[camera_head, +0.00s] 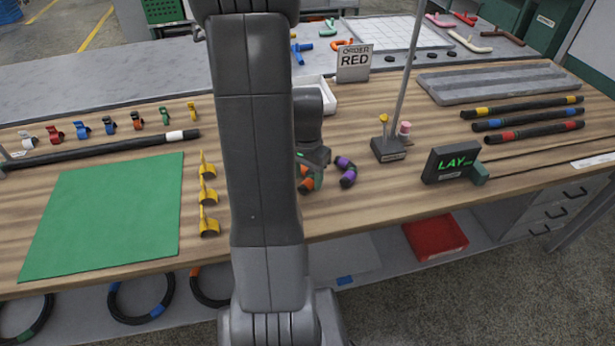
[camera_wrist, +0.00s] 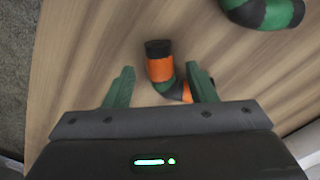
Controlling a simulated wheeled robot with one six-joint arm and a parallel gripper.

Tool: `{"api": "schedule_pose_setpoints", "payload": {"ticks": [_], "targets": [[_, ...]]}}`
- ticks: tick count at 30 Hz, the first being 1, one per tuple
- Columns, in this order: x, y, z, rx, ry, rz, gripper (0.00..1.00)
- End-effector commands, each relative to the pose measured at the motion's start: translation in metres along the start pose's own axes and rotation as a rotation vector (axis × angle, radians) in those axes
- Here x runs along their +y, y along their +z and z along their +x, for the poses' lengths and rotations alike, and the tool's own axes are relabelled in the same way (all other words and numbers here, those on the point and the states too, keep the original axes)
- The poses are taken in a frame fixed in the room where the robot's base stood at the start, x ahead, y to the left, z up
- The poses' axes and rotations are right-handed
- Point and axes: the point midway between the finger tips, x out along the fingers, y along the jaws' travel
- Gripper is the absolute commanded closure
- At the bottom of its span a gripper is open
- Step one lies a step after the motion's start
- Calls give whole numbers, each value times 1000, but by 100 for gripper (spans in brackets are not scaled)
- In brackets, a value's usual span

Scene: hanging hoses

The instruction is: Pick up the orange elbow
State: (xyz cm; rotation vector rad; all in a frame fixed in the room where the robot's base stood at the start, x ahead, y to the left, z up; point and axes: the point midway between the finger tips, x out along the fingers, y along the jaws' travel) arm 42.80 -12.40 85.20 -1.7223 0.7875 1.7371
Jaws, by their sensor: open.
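The orange elbow (camera_wrist: 160,69) lies on the wooden bench top in the wrist view, a bent piece with black ends. My gripper (camera_wrist: 158,80) is open, with its two green fingers on either side of the elbow. The elbow's upper arm rises between the fingertips, and its lower end bends right, close to the right finger and partly hidden by it. I cannot tell whether they touch. In the head view the orange elbow (camera_head: 307,185) shows only partly beside my arm, below my gripper.
A purple elbow (camera_head: 347,172) lies just right of the gripper. A green elbow (camera_wrist: 265,12) is at the wrist view's upper right. Yellow clips (camera_head: 208,198) and a green mat (camera_head: 105,215) lie to the left. A post on a dark base (camera_head: 388,150) stands to the right.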

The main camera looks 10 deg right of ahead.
Motion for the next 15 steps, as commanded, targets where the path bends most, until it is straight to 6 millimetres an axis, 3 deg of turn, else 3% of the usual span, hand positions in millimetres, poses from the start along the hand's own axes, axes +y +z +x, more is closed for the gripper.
{"api": "schedule_pose_setpoints", "payload": {"ticks": [4,12,15], "targets": [[0,1,15,-2,2,0,49],[0,0,18,0,0,0,49],[0,0,18,0,0,0,67]]}}
